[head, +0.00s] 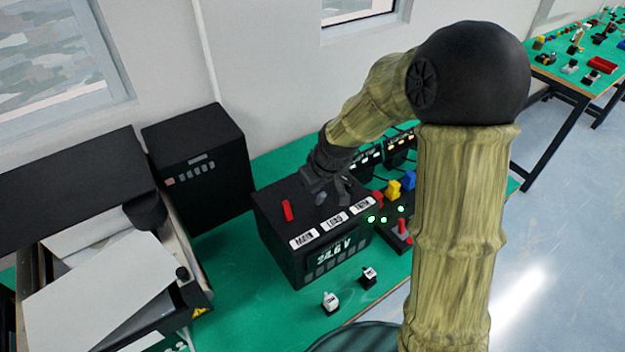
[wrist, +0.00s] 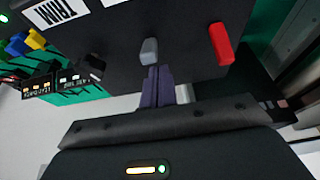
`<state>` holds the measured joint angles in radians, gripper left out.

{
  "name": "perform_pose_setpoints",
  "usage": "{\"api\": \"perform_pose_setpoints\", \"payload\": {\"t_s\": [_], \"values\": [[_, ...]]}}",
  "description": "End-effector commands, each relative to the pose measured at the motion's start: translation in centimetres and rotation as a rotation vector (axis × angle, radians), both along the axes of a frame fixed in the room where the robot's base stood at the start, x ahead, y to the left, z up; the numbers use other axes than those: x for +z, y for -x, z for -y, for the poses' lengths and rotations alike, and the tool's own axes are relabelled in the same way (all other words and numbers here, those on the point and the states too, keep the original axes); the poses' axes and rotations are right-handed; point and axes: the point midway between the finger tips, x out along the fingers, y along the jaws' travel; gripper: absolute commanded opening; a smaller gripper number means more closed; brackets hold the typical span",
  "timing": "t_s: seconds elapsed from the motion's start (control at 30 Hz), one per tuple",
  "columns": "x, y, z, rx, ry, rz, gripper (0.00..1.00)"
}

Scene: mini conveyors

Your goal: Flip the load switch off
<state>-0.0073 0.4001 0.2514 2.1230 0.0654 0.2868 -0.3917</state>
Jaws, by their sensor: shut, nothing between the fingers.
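The black power box (head: 282,253) stands on the green bench, with labels MAIN, LOAD and TRIM along its top front edge and a 24.6 V display on its face. A red lever (head: 287,210) stands behind the MAIN label; it also shows in the wrist view (wrist: 220,44). A grey lever (wrist: 149,52), in line with the LOAD label, is the load switch. My gripper (wrist: 157,72) is shut and empty, its fingertips right at the grey lever; I cannot tell whether they touch. In the head view my gripper (head: 325,187) is over the box top and largely hides that lever.
Red, yellow and blue blocks (head: 394,189) and green lights (head: 384,219) are right of the box. Two small switches (head: 330,302) (head: 369,276) lie in front. A black cabinet (head: 201,160) stands behind left, with a conveyor machine (head: 92,292) at the left.

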Motion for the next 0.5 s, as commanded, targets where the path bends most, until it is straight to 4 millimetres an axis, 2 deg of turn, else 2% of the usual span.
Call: {"api": "perform_pose_setpoints", "payload": {"t_s": [0.5], "values": [[1.7,-0.1,0.1,-0.002,0.0,0.0,0.0]]}}
